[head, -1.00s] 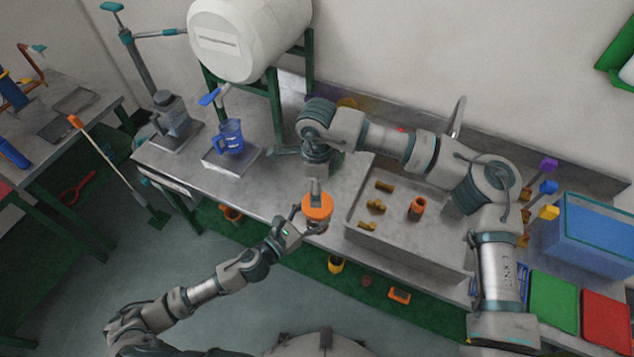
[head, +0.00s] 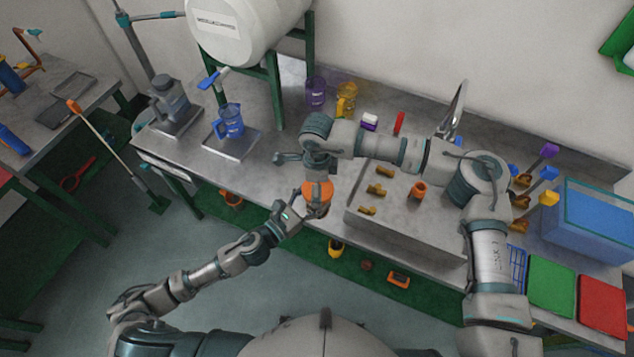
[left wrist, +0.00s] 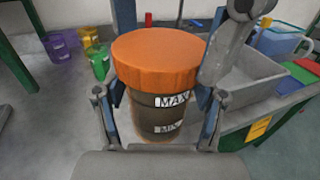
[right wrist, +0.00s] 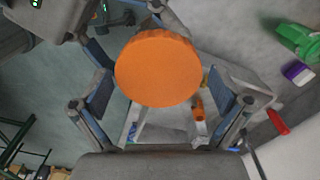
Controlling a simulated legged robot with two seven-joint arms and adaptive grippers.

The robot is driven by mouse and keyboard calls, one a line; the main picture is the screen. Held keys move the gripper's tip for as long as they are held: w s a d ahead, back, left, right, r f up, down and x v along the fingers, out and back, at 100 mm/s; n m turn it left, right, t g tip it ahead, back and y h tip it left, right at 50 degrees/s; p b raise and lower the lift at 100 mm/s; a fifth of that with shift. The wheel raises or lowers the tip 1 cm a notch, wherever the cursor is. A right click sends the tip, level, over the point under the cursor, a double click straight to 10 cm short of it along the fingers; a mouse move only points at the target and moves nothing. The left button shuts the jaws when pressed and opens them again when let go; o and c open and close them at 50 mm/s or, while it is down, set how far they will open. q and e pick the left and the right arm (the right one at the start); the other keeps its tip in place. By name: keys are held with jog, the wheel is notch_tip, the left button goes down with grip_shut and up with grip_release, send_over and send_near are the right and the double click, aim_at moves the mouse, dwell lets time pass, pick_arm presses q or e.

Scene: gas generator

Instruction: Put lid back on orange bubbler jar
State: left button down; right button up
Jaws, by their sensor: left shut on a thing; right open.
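The orange bubbler jar is in my left gripper (head: 306,206) near the front edge of the bench. In the left wrist view the jar body (left wrist: 165,118) is dark and see-through, upright, with MAX and MIN labels, between the fingers. The orange lid (left wrist: 158,60) lies level on top of the jar; whether it is fully seated I cannot tell. The lid also shows in the head view (head: 318,191). My right gripper (right wrist: 160,98) points down above the lid and is open, its fingers apart on either side of it in the right wrist view.
A sink (head: 372,228) with several brass fittings and an orange piece (head: 418,190) is right of the jar. A blue jug (head: 229,121) stands on a plate at left. Purple (head: 316,92) and yellow (head: 346,99) jugs stand at the back. A blue bin (head: 596,212) is at right.

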jog(key=c, duration=1.1)
jog(key=shift+m, duration=0.3)
jog(key=o, duration=1.1)
jog(key=shift+r, duration=0.15)
notch_tip(320, 180, up, 12)
jog(key=shift+f, duration=0.2)
jog(key=shift+w+a, duration=0.1)
